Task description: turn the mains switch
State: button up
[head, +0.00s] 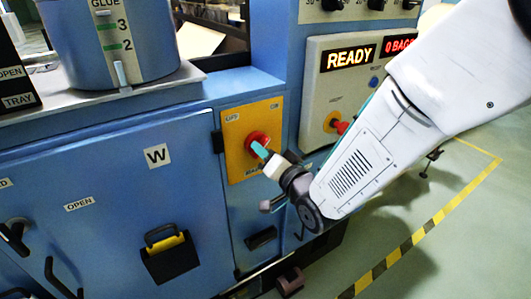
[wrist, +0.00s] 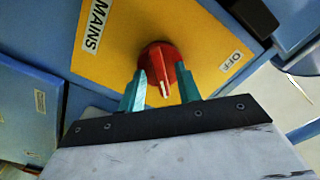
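The mains switch is a red round knob (head: 257,141) on a yellow plate (head: 237,118) on the blue machine front. In the wrist view the red knob (wrist: 158,58) has a raised grip with a white mark toward the bottom of the picture. The yellow plate (wrist: 112,62) carries a MAINS label (wrist: 97,28) and an OFF label (wrist: 230,62). My gripper (head: 260,150) is at the knob. Its teal fingers (wrist: 160,84) stand apart on either side of the knob's grip, with gaps visible. I cannot tell whether either finger touches the knob's rim.
A pale control panel (head: 337,90) with a READY display (head: 348,58) and a red-and-yellow knob (head: 336,124) is right of the plate. A blue door marked W (head: 156,156) is to the left. Yellow-black floor tape (head: 412,235) crosses the open floor at right.

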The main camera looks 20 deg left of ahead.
jog(key=shift+c, duration=0.3)
grip_shut()
jog(key=shift+n, duration=0.4)
jog(key=n, duration=1.7)
jog(key=shift+w+d, duration=0.1)
jog(key=shift+d, duration=0.05)
